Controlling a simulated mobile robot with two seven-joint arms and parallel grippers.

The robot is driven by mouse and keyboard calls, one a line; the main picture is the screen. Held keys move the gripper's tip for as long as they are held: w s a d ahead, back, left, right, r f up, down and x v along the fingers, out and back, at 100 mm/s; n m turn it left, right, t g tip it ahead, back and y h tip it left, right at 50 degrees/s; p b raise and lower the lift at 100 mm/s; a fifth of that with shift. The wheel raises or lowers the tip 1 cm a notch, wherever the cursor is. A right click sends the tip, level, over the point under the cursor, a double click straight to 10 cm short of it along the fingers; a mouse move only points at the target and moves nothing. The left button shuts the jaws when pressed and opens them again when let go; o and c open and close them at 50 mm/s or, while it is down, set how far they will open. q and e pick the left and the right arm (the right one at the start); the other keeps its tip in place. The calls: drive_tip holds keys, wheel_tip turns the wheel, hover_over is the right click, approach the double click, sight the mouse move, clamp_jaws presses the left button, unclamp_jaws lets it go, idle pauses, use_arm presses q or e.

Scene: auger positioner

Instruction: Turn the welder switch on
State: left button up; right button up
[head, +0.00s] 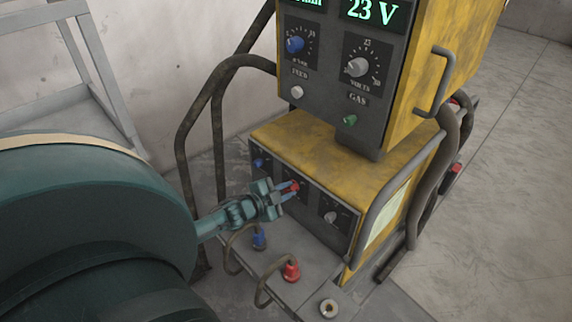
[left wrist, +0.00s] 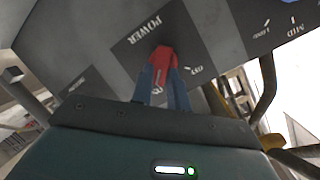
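The welder switch is a red knob (head: 295,187) on the dark front panel of the lower yellow unit. In the left wrist view the red switch (left wrist: 162,60) sits on a dark plate marked POWER, with smaller marks beside it that are hard to read. My left gripper (head: 289,191) is at the panel, its blue fingers (left wrist: 161,82) on either side of the red switch and apparently closed against it. The fingers hide part of the switch, so I cannot tell its setting. My right gripper is not in view.
The upper welder unit (head: 350,75) has dials and a 23 V display. Blue (head: 259,238) and red (head: 291,270) cable plugs stand on the ledge below the panel. Open floor (head: 500,180) lies to the right.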

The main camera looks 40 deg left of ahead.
use_arm(q)
drive_tip(key=o, duration=0.4)
drive_tip(key=shift+o, duration=0.2)
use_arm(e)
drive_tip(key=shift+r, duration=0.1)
use_arm(q)
drive_tip(key=shift+s+r, duration=0.1)
drive_tip(key=shift+s, duration=0.15)
drive_tip(key=p+v, duration=0.2)
drive_tip(key=v, duration=1)
drive_tip(key=shift+s+p, duration=0.3)
drive_tip(key=shift+s, duration=0.05)
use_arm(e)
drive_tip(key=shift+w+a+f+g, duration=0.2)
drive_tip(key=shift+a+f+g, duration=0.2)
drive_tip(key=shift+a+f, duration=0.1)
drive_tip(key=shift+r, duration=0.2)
